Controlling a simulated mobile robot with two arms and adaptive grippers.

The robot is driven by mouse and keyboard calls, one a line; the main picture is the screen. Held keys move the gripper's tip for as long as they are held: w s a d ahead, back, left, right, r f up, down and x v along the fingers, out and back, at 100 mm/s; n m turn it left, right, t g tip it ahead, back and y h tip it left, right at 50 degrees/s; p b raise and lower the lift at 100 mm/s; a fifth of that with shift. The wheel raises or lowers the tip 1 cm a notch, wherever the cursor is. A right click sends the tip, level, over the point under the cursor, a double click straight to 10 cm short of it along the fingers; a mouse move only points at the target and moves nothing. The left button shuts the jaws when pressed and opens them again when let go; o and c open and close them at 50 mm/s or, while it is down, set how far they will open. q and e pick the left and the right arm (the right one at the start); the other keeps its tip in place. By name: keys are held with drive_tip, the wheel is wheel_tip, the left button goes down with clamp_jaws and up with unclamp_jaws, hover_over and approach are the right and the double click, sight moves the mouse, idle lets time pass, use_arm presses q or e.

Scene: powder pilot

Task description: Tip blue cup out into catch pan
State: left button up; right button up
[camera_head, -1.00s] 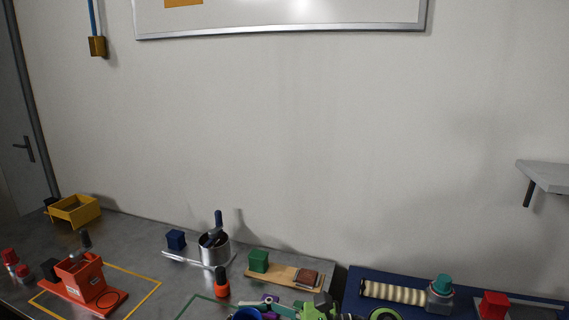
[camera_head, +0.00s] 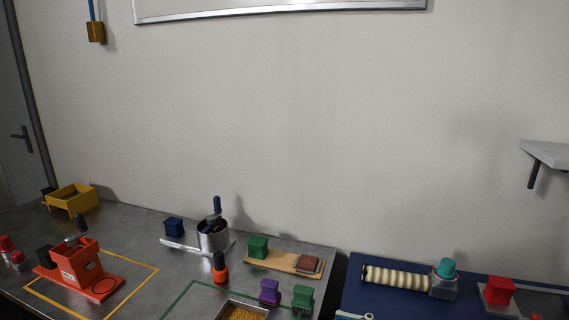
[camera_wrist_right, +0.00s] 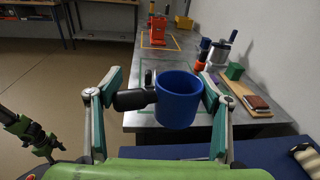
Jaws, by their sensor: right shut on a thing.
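The blue cup (camera_wrist_right: 178,100) is in the right wrist view, roughly upright, with a black handle pointing left. My right gripper (camera_wrist_right: 160,92) is shut on it, its teal-padded fingers on either side. What is inside the cup is hidden. The catch pan (camera_head: 218,315) is a metal tray at the bottom edge of the head view, partly cut off. Golden grains (camera_head: 243,313) lie in it. The head view does not show my right gripper or the cup.
Purple (camera_head: 269,292) and green (camera_head: 302,298) blocks stand right of the pan. A red-orange device (camera_head: 80,268) stands left. A blue mat (camera_head: 400,304) lies right.

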drive_tip(key=s+d+f+t, duration=0.1)
drive_tip(key=d, duration=0.1)
drive_tip(key=s+d+f+m+h+b, duration=0.1)
drive_tip(key=d, duration=0.2)
drive_tip(key=s+d+f+m+t+b, duration=0.1)
drive_tip(key=s+d, duration=0.1)
drive_tip(key=d, duration=0.1)
drive_tip(key=shift+d+f+t, duration=0.2)
drive_tip(key=shift+f+t, duration=0.1)
drive_tip(key=shift+f, duration=0.1)
drive_tip(key=shift+s+d+h, duration=0.3)
drive_tip(key=shift+s+d, duration=0.05)
drive_tip(key=shift+d, duration=0.1)
